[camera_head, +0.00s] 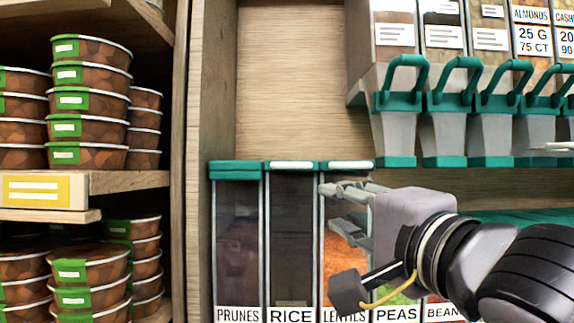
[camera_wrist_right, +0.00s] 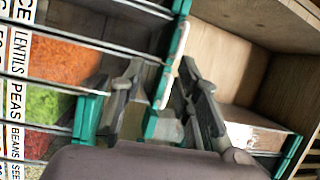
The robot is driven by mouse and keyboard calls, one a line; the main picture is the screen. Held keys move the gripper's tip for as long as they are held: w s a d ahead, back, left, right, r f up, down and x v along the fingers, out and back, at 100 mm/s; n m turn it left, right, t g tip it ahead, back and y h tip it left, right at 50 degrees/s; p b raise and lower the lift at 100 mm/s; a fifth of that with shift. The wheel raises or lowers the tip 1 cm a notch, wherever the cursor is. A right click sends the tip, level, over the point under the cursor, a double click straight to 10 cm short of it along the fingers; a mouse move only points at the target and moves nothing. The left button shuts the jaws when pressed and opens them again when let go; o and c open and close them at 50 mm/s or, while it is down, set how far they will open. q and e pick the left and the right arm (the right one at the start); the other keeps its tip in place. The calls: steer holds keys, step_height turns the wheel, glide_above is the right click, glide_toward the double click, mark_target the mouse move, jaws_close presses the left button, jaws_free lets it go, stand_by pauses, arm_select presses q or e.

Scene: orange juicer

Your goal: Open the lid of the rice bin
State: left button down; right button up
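The rice bin (camera_head: 291,240) stands between the prunes and lentils bins, with a dark front and a "RICE" label. Its lid (camera_head: 291,166) looks closed and has a pale strip along its front edge. My right gripper (camera_head: 338,189) is in front of the upper part of the lentils bin (camera_head: 335,318), to the right of the rice bin. In the right wrist view its two fingers (camera_wrist_right: 162,68) are apart, with a pale lid strip (camera_wrist_right: 163,82) showing between them. I cannot tell whether they touch it. My left gripper is not in view.
The prunes bin (camera_head: 237,240) is at the left, beside a wooden upright. Dispensers with teal handles (camera_head: 405,85) hang above right. Stacked bowls (camera_head: 90,100) fill shelves at far left. The space above the rice lid is clear.

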step_height(320, 180, up, 3)
steer(key=s, duration=0.2)
steer(key=p, duration=0.8)
glide_toward(290, 166)
steer(key=shift+m+y, duration=0.3)
steer(key=x, duration=0.9)
steer(key=shift+w+d+r, duration=0.1)
steer(key=shift+w+d, duration=0.05)
steer(key=shift+w, duration=0.1)
steer(key=shift+w+a, duration=0.25)
steer(key=shift+w, duration=0.3)
steer(key=shift+c, duration=0.2)
jaws_close()
